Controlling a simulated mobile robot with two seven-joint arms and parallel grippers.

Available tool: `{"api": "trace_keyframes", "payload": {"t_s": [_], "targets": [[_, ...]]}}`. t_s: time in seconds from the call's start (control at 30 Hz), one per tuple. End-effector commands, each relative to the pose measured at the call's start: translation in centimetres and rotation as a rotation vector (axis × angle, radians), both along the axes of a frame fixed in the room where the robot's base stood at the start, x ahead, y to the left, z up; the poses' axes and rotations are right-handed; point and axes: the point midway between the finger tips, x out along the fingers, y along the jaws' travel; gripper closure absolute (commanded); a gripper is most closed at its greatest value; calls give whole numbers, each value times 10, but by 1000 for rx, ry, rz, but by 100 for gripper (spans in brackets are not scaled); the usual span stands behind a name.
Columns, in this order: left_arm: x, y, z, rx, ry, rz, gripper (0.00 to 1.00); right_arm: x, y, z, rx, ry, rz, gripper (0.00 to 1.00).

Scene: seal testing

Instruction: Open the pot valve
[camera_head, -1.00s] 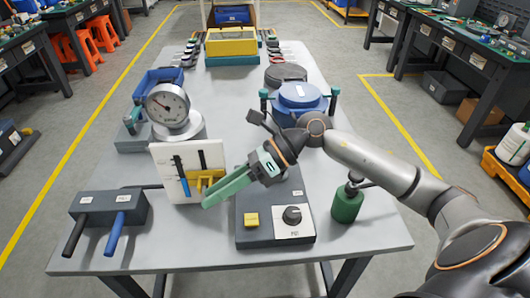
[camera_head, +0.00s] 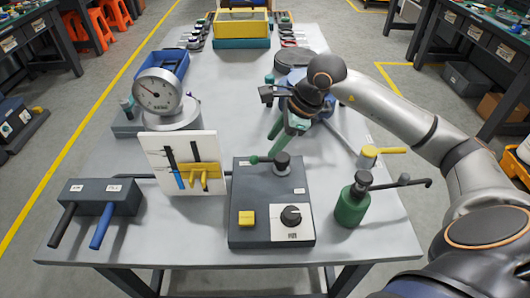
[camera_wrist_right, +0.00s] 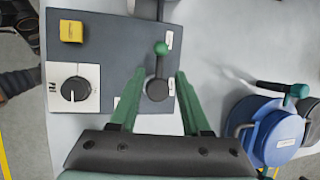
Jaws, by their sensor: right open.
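My right gripper (camera_head: 276,143) has open green fingers pointing down over the back of a dark grey control box (camera_head: 243,183). Its fingers also show in the right wrist view (camera_wrist_right: 155,75). There they stand on either side of a dark round lever base (camera_wrist_right: 157,90), with a gap on each side. The lever's green knob (camera_head: 254,160) points left in the head view. A blue pot (camera_wrist_right: 268,130) stands beyond the box and is mostly hidden behind my arm in the head view. I cannot tell which part is the pot valve. My left gripper is not in view.
The box carries a yellow button (camera_head: 246,218) and a black dial (camera_head: 291,215). A green bottle (camera_head: 351,207) and a yellow-handled part (camera_head: 370,155) stand at right. A white board (camera_head: 160,150), gauge (camera_head: 158,92) and two-handled box (camera_head: 100,193) stand at left.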

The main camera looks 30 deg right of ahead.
Motion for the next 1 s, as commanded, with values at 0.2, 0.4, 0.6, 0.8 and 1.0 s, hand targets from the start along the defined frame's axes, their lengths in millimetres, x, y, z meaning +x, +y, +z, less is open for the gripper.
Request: {"api": "trace_keyframes", "payload": {"t_s": [0.2, 0.4, 0.6, 0.8, 1.0], "targets": [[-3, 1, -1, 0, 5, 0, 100, 14, 10, -37, 3, 3, 1, 53], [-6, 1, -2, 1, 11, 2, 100, 20, 14, -52, 2, 1, 1, 53], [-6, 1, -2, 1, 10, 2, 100, 21, 14, -55, 1, -1, 0, 53], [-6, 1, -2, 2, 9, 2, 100, 21, 14, -54, 1, 0, 1, 62], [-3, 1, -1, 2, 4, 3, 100, 21, 14, -54, 1, 0, 1, 84]]}}
